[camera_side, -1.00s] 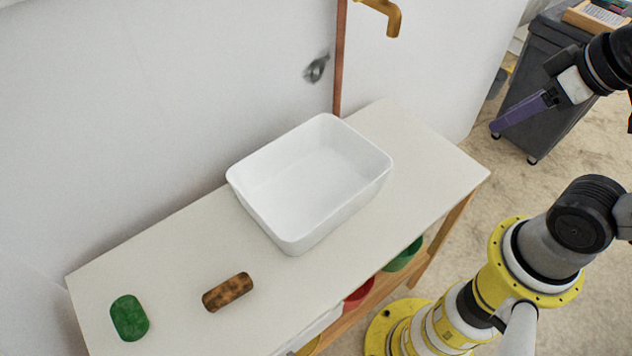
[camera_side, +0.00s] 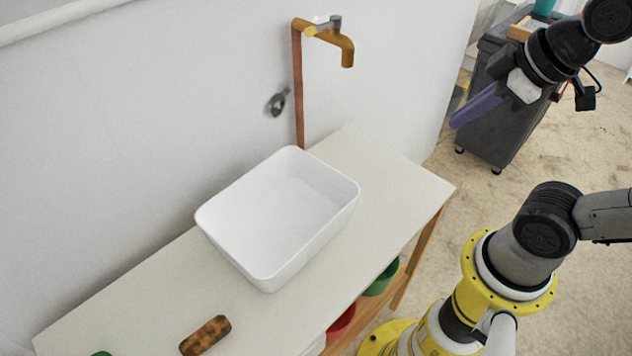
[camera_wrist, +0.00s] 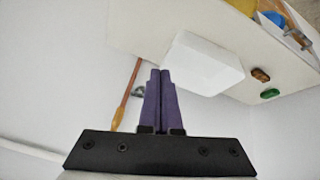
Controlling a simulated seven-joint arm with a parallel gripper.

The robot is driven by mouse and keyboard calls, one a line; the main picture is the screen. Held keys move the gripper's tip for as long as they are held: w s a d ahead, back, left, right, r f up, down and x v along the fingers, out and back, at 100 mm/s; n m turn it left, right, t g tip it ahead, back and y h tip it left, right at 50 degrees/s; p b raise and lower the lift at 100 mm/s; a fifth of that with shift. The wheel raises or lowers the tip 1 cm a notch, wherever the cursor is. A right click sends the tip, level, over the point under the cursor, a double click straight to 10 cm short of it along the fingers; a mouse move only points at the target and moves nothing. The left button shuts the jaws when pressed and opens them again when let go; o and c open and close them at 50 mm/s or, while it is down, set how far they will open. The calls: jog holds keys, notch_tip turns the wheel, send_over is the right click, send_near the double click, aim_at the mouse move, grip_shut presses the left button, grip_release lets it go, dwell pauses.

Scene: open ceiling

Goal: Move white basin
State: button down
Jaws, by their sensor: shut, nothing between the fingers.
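The white basin (camera_side: 290,215) is a rectangular open tub. It sits upright on the pale countertop (camera_side: 120,305) against the wall in the side view. In the wrist view the basin (camera_wrist: 200,64) shows beyond the fingertips. My gripper (camera_side: 456,122) has purple fingers, is shut and empty, and is held in the air to the right of the basin, well apart from it. In the wrist view its fingers (camera_wrist: 160,75) lie together side by side.
A brown block (camera_side: 205,335) and a green object (camera_side: 101,353) lie at the counter's near left. A brass tap (camera_side: 335,42) on a copper pipe rises behind the basin. Red (camera_side: 341,322) and green (camera_side: 381,279) containers sit under the counter. A dark bin (camera_side: 510,95) stands right.

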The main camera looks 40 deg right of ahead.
jog(key=w+a+f+n+g, duration=0.1)
jog(key=w+a+n, duration=0.1)
jog(key=w+n, duration=0.5)
jog(key=w+a+f+n+g, duration=0.1)
jog(key=w+a+n+g, duration=0.2)
jog(key=w, duration=0.7)
jog(key=w+a+f+n, duration=0.35)
jog(key=w+f, duration=0.25)
jog(key=f, duration=0.7)
jog(key=a+f+g, duration=0.1)
jog(key=f, duration=0.4)
jog(key=a+f+g, duration=0.1)
jog(key=f, duration=0.4)
jog(key=shift+s+a, duration=0.2)
jog(key=shift+s, duration=0.2)
jog(key=d, duration=0.2)
jog(key=shift+d+r, duration=0.2)
jog(key=shift+d, duration=0.8)
